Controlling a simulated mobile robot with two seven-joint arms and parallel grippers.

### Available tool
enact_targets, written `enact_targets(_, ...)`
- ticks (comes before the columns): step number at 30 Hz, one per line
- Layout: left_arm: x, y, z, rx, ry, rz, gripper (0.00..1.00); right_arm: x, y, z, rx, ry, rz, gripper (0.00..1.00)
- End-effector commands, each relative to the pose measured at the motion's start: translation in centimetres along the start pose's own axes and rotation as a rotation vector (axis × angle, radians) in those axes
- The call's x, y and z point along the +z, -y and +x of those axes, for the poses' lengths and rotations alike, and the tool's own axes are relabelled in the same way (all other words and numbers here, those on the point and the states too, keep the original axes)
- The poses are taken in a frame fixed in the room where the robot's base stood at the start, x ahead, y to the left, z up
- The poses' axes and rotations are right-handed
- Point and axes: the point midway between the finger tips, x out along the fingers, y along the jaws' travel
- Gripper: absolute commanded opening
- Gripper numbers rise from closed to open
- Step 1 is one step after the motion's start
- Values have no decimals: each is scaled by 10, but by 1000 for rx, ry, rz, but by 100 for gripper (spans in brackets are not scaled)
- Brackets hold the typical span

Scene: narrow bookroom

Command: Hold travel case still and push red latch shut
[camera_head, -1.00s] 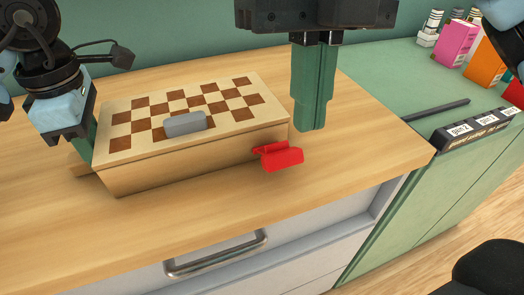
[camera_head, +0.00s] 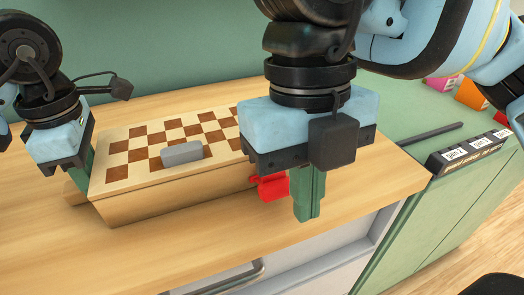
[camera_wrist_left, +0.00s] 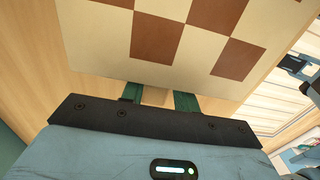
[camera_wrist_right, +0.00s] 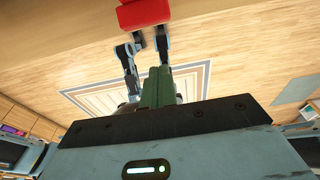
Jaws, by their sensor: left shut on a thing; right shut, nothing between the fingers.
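The travel case (camera_head: 165,203) is a wooden box with a checkered lid and a grey grip (camera_head: 181,153), lying on the wooden counter. It also fills the upper left wrist view (camera_wrist_left: 105,45). My left gripper (camera_head: 86,172) is at its left end, shut on a small wooden part of the case (camera_wrist_left: 154,97). The red latch (camera_head: 270,188) sticks out at the front right of the case; it also shows in the right wrist view (camera_wrist_right: 143,13). My right gripper (camera_head: 308,208) is shut and empty, pointing down just right of the latch and partly hiding it. I cannot tell whether they touch.
The counter (camera_head: 385,185) ends at a front edge close to the right gripper. A drawer handle (camera_head: 235,280) is below. On the green surface at right stand a black labelled box (camera_head: 468,150), a dark rod (camera_head: 432,135) and colored boxes (camera_head: 475,95).

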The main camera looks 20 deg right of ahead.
Motion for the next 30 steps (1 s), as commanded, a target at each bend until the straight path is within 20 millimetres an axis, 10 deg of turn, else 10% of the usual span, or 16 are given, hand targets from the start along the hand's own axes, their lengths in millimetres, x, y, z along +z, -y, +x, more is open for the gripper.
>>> enact_targets(6, 0, 0, 0, 1, 1, 0, 0, 1, 0, 33, 0, -1, 0, 0)
enact_targets(30, 0, 0, 0, 1, 0, 0, 0, 38, 0, 17, 1, 0, 0, 0)
